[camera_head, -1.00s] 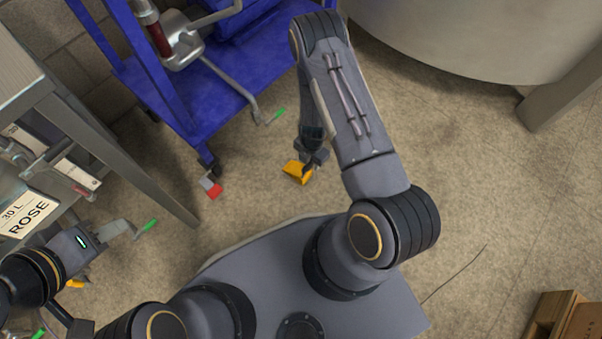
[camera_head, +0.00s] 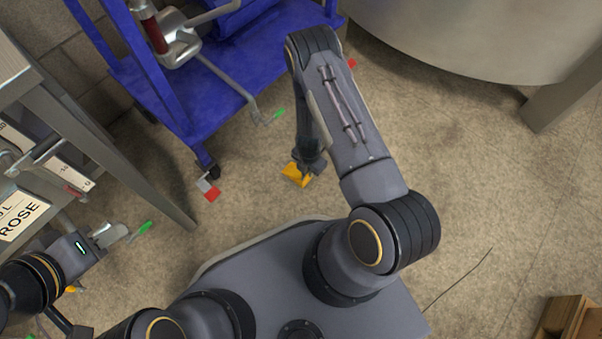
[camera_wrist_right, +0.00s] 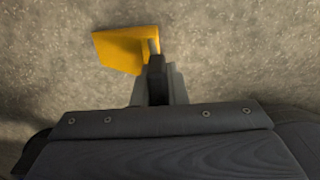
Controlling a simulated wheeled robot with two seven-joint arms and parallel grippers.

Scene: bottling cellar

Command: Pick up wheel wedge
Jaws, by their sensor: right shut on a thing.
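The wheel wedge (camera_head: 295,176) is a small yellow block in the middle of the head view, at or close to the floor. It also shows at the top of the right wrist view (camera_wrist_right: 120,48). My right gripper (camera_head: 309,169) reaches down onto it from above. In the right wrist view its fingers (camera_wrist_right: 154,52) are shut on the wedge's right end, and most of the wedge sticks out to the left. I cannot tell whether it touches the floor. My left gripper (camera_head: 116,235) is at the left, away from the wedge, its fingers small and unclear.
A blue wheeled cart (camera_head: 190,105) stands behind, with a red-and-white piece (camera_head: 209,189) by its near caster. A steel table (camera_head: 120,155) is at left with a ROSE label (camera_head: 22,215). A large tank (camera_head: 470,35) is at back right, a wooden pallet (camera_head: 562,318) at lower right.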

